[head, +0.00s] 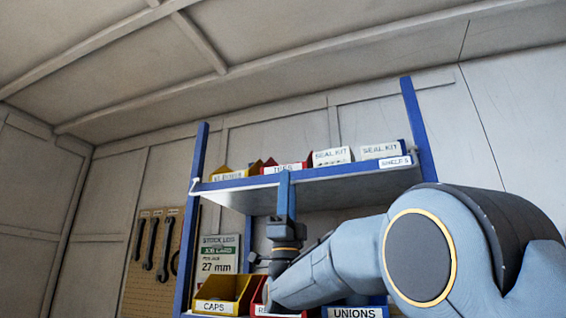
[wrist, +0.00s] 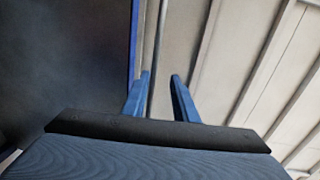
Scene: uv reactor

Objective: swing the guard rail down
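My gripper (head: 284,177) points up at the front edge of the upper shelf (head: 340,178). In the wrist view my gripper (wrist: 160,80) has its two blue fingers apart. A thin grey rod, which looks like the guard rail (wrist: 160,30), runs between the fingers with space visible beside it. It lies just outside the shelf's blue front edge (wrist: 134,40). In the head view the rail is too thin to make out clearly along the shelf front. A small pale fitting (head: 195,183) shows at the shelf's left end.
The upper shelf carries several labelled bins, including a red TEES bin (head: 285,168) and white seal kit boxes (head: 332,157). Below are a yellow CAPS bin (head: 222,294) and a UNIONS bin (head: 354,312). Blue posts (head: 192,220) flank the shelves. Wrenches hang on a pegboard (head: 150,270) at left.

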